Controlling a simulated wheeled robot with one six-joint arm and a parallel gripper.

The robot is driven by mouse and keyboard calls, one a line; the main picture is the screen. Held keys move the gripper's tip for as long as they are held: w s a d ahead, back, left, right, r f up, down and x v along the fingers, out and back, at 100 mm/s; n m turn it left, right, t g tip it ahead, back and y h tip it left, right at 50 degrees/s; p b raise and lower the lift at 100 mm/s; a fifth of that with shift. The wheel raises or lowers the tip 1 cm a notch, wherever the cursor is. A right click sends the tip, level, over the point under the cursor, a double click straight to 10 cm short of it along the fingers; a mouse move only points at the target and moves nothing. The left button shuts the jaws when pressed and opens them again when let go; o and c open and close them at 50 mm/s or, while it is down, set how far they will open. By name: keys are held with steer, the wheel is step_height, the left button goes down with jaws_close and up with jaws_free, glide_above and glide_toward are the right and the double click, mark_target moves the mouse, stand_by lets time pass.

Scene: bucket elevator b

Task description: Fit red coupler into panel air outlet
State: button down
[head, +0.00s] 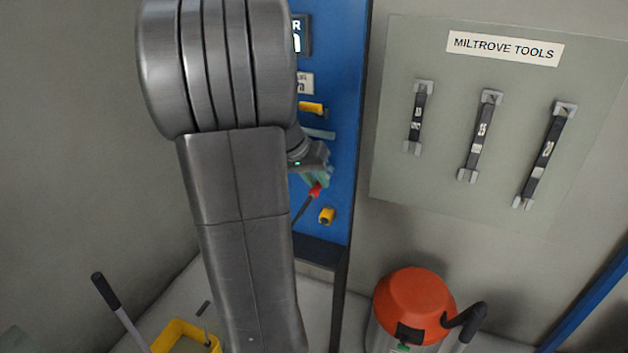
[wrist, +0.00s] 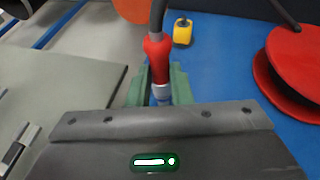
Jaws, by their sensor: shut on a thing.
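The red coupler (wrist: 157,62) shows in the wrist view between the green fingers of my gripper (wrist: 158,90), which is shut on it. A dark hose runs from the coupler's red end, and its metal nose is partly hidden by the gripper body. In the head view the red coupler (head: 315,190) and my gripper (head: 318,174) are close to the blue panel (head: 340,130). The panel air outlet cannot be made out for certain; the gripper and arm cover part of the panel. I cannot tell whether the coupler touches the panel.
A yellow fitting (head: 327,215) sits on the panel below the gripper, and a yellow part (head: 312,108) sits above it. A red reel (wrist: 296,62) is at the right in the wrist view. A tool board (head: 490,120) hangs right; an orange-topped vacuum (head: 414,300) stands below it.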

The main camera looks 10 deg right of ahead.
steer(key=shift+w, duration=0.1)
steer(key=c, duration=1.2)
jaws_free()
steer(key=shift+c, duration=0.2)
steer(key=v, duration=1.3)
steer(key=shift+a+r+b, duration=0.2)
steer(key=shift+r+b, duration=0.15)
steer(key=shift+b, duration=0.05)
steer(key=shift+f, duration=0.15)
steer(key=p+x, duration=0.1)
steer(key=x, duration=1.2)
steer(key=shift+d+f, duration=0.3)
steer(key=shift+s+a+r, duration=0.1)
steer(key=shift+s+a, duration=0.1)
steer(key=shift+s, duration=0.05)
